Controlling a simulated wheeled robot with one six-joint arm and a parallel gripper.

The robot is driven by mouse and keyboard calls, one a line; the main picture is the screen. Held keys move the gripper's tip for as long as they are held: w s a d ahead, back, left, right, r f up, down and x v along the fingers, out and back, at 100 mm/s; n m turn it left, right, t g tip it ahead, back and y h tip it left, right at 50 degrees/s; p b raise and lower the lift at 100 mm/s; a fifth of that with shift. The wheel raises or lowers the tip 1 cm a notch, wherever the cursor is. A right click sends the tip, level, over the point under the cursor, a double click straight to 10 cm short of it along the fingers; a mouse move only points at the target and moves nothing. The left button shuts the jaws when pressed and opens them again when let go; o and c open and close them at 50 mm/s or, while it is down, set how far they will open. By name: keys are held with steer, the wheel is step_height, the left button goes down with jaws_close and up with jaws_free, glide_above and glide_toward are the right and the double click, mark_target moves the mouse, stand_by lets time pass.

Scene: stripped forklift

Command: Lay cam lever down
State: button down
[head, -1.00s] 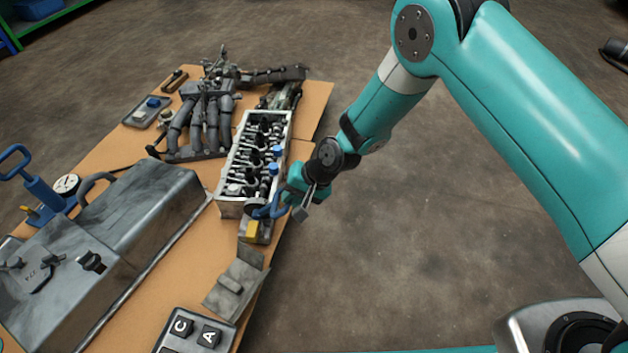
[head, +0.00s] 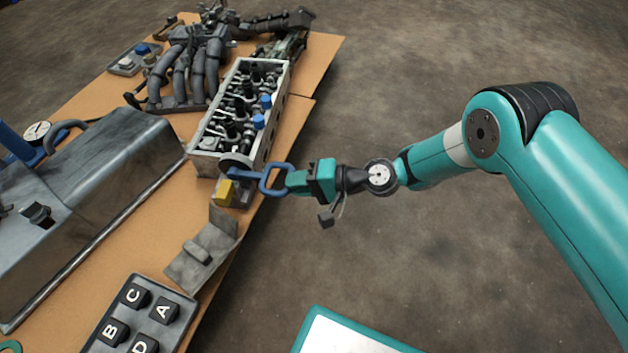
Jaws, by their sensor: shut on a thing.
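The cam lever (head: 274,179) is blue, with a loop-shaped handle. It sits at the near end of the cylinder head (head: 205,164), by a round dark end piece (head: 235,162), and its handle sticks out to the right past the board's edge. My teal gripper (head: 291,182) comes in from the right, roughly level, and is shut on the outer end of the handle. The fingertips are small here and partly hidden by the gripper body. A yellow block (head: 224,191) sits just below the lever's inner end.
A bent grey metal plate (head: 203,250) and a tray of lettered black blocks (head: 140,318) lie nearer on the board. A large grey cover (head: 95,180) is at left, dark pipes (head: 190,70) at the back. Bare floor lies right of the board.

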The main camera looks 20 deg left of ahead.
steer(key=shift+s+a+f, duration=0.1)
steer(key=shift+f, duration=0.35)
steer(key=c, duration=1.1)
jaws_free()
steer(key=shift+r, duration=0.15)
steer(key=p+v, duration=0.8)
steer(key=v, duration=0.9)
steer(key=shift+d, duration=0.3)
